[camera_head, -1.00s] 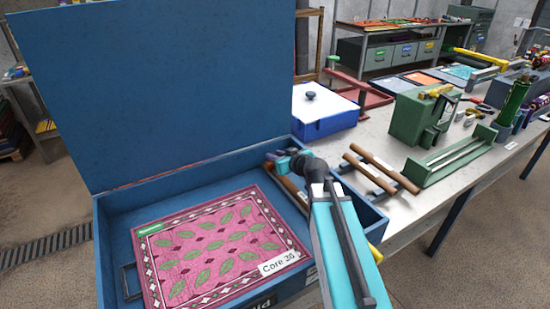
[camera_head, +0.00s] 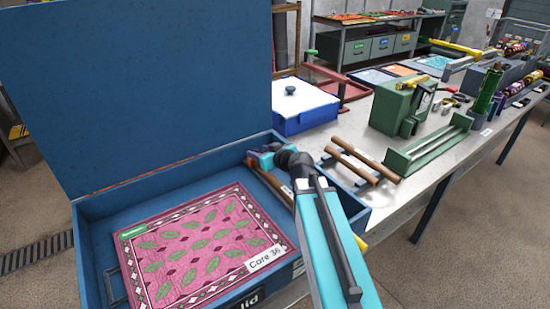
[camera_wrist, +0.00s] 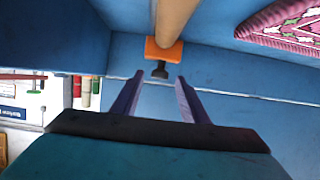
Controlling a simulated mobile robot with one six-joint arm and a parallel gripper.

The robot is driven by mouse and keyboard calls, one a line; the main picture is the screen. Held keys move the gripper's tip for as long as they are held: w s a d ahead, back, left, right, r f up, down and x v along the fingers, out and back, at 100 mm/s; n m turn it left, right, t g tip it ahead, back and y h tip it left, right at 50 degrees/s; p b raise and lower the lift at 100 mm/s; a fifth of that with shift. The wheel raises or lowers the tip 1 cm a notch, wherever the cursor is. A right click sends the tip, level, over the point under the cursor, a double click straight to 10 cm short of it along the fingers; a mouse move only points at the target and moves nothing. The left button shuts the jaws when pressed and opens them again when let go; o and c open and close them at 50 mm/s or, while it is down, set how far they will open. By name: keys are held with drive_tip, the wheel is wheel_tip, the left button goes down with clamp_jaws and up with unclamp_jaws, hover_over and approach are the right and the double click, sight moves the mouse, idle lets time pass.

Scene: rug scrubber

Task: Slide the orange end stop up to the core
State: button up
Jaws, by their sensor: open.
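The orange end stop (camera_wrist: 163,48) shows in the wrist view as a block with a dark knob below it, at the near end of a brown core (camera_wrist: 177,15). I cannot tell whether the stop and the core touch. In the head view the core (camera_head: 270,182) lies in the blue box, partly hidden by my arm, and a bit of the orange stop (camera_head: 253,155) shows at its far end. My gripper (camera_wrist: 156,80) is open and empty, its two fingers just short of the stop's knob. In the head view my gripper (camera_head: 262,158) is inside the box near the back corner.
The blue box (camera_head: 88,250) has its lid (camera_head: 150,80) raised. A pink patterned rug (camera_head: 200,245) labelled Core 36 fills its left part. The box walls stand close around my gripper. Two brown rods (camera_head: 362,160) and a green trough (camera_head: 430,145) sit on the bench to the right.

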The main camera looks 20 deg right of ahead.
drive_tip(key=shift+b+v, duration=0.35)
drive_tip(key=shift+v, duration=0.45)
drive_tip(key=shift+f+b, duration=0.1)
drive_tip(key=shift+b, duration=0.55)
drive_tip(key=shift+b, duration=0.3)
drive_tip(key=b, duration=0.4)
drive_tip(key=shift+s+d+r, duration=0.1)
drive_tip(key=shift+s+r, duration=0.2)
drive_tip(key=shift+s, duration=0.1)
drive_tip(key=b+v, duration=0.1)
drive_tip(key=b, duration=0.5)
drive_tip(key=shift+s+d, duration=0.15)
drive_tip(key=shift+s, duration=0.2)
drive_tip(key=b+v, duration=0.5)
drive_tip(key=b, duration=0.3)
drive_tip(key=shift+s, duration=0.15)
drive_tip(key=shift+b+v, duration=1.15)
drive_tip(key=shift+v, duration=0.4)
drive_tip(key=shift+r, duration=0.15)
